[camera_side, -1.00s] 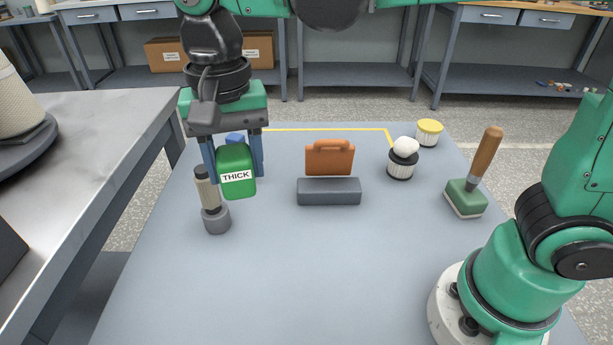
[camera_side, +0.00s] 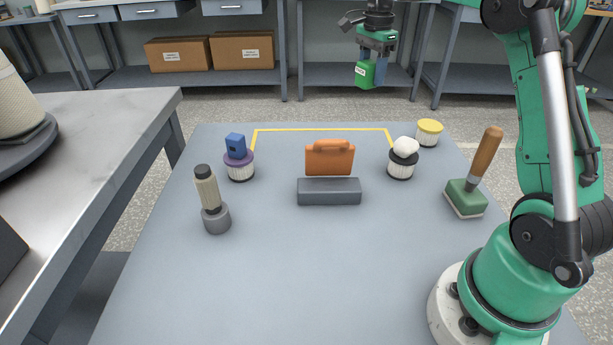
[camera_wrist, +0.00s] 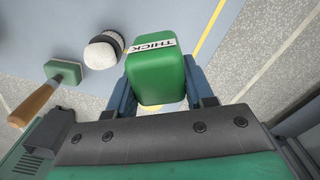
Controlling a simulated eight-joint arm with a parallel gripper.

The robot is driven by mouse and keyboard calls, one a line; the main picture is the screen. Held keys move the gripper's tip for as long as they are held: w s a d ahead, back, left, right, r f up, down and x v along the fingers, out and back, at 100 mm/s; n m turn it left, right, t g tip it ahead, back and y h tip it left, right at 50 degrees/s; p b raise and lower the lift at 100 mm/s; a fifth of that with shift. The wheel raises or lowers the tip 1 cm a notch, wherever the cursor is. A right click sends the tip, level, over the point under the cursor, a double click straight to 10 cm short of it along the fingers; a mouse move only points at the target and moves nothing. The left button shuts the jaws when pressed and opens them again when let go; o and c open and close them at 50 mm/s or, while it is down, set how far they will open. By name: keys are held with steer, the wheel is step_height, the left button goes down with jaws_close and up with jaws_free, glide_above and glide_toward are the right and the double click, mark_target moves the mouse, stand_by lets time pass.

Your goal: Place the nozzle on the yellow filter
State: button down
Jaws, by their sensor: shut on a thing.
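My gripper (camera_side: 371,72) is shut on a green rounded block (camera_side: 364,75) labelled THICK. It is held high, toward the far side of the table. In the wrist view the green block (camera_wrist: 157,75) sits between the fingers. No piece is plainly recognisable as a nozzle apart from this held block, and I cannot tell whether it is one. The yellow filter (camera_side: 429,132), a white ribbed cylinder with a yellow top, stands at the table's far right with nothing on it. In the wrist view only a sliver of yellow shows below the block, the rest hidden.
A black-rimmed filter (camera_side: 401,166) with a white ball stands near the yellow one. A purple-rimmed filter (camera_side: 240,171) carries a blue block. The front of the table is clear.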

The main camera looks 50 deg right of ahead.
mark_target(434, 125)
steer(key=s+d+f+m, duration=0.1)
steer(key=s+d+m, duration=0.2)
steer(key=s+d, duration=0.3)
steer(key=s+d+f+m, duration=0.2)
steer(key=s+d+m, duration=0.15)
steer(key=d, duration=0.55)
steer(key=shift+n, duration=0.25)
steer(key=f, duration=0.8)
steer(key=shift+s+d, duration=0.1)
steer(key=shift+s, duration=0.3)
steer(key=shift+c, duration=1.7)
jaws_free()
steer(key=shift+f, duration=0.1)
